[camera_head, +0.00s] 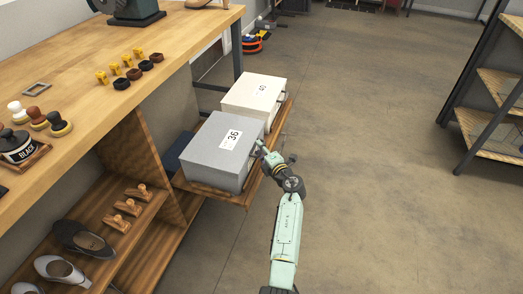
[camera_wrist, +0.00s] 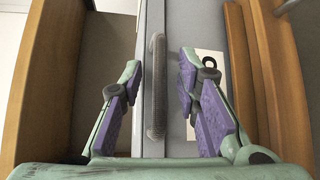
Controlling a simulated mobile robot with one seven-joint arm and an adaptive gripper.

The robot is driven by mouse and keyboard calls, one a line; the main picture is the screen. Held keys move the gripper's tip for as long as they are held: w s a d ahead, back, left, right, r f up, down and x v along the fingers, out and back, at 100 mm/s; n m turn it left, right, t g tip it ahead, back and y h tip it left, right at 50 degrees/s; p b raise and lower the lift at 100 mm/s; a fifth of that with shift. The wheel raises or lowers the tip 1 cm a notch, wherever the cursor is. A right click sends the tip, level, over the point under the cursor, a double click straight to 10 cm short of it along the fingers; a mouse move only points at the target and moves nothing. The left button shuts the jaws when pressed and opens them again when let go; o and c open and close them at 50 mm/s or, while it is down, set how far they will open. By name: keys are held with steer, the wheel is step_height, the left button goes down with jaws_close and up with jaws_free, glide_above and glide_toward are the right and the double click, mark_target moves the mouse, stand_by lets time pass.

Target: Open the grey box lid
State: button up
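In the wrist view, a dark ribbed handle (camera_wrist: 156,100) stands out from the grey face. My gripper (camera_wrist: 162,70) is open there, with one purple-padded finger on each side of the handle. Gaps show between the handle and both fingers. In the head view the handle is mostly hidden by my gripper.
A white box (camera_head: 252,93) stands directly behind the grey box. The wooden shelf (camera_head: 230,198) has a raised edge near my gripper. A workbench (camera_head: 75,65) with stamps and a bottle runs along the left. The floor (camera_head: 390,170) to the right is clear.

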steer(key=shift+w, duration=0.1)
steer(key=shift+c, duration=0.5)
jaws_close()
stand_by(0.4)
